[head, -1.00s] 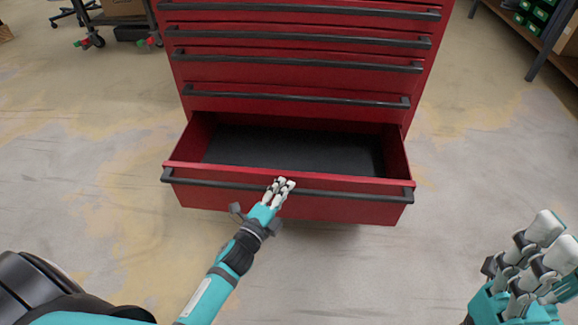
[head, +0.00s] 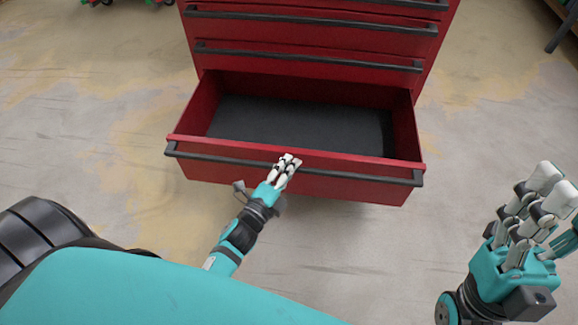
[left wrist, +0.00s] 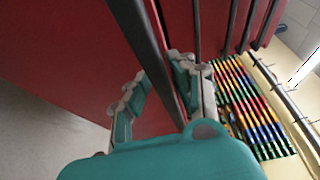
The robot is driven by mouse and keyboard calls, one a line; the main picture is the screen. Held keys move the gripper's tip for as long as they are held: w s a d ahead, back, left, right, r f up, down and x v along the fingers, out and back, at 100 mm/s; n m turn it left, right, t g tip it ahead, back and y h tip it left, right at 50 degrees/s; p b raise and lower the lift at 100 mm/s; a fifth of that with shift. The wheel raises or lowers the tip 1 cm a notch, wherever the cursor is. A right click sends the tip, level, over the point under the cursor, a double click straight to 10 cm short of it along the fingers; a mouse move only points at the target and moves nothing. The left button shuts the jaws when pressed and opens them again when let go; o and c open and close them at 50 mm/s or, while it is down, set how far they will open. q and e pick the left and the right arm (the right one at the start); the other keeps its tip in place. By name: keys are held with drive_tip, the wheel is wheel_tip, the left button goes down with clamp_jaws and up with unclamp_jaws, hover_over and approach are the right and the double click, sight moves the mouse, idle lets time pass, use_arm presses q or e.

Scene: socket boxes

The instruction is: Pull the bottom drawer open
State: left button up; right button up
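The bottom drawer (head: 345,187) of the red cabinet is pulled well out, and its dark empty floor shows in the head view. Its black handle bar (head: 215,158) runs along the top of the drawer front. My left gripper (head: 287,163) is at the middle of this handle. In the left wrist view, the fingers of my left gripper (left wrist: 160,85) lie on both sides of the dark bar (left wrist: 143,35), closed around it. Where the fingertips touch the bar is partly hidden. My right gripper (head: 550,190) is empty at the right, with its fingers extended and apart.
The upper drawers (head: 310,37) of the red cabinet are shut. Bare concrete floor (head: 90,130) lies on both sides of the cabinet. A shelf leg (head: 560,35) stands at the far right, and wheels of a cart (head: 95,2) show at the top left.

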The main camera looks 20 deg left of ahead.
use_arm(q)
drive_tip(key=shift+o, duration=1.3)
drive_tip(key=shift+r, duration=0.1)
drive_tip(key=s+a, duration=0.1)
drive_tip(key=s, duration=1.1)
drive_tip(key=shift+a, duration=0.15)
drive_tip(key=shift+w, duration=0.15)
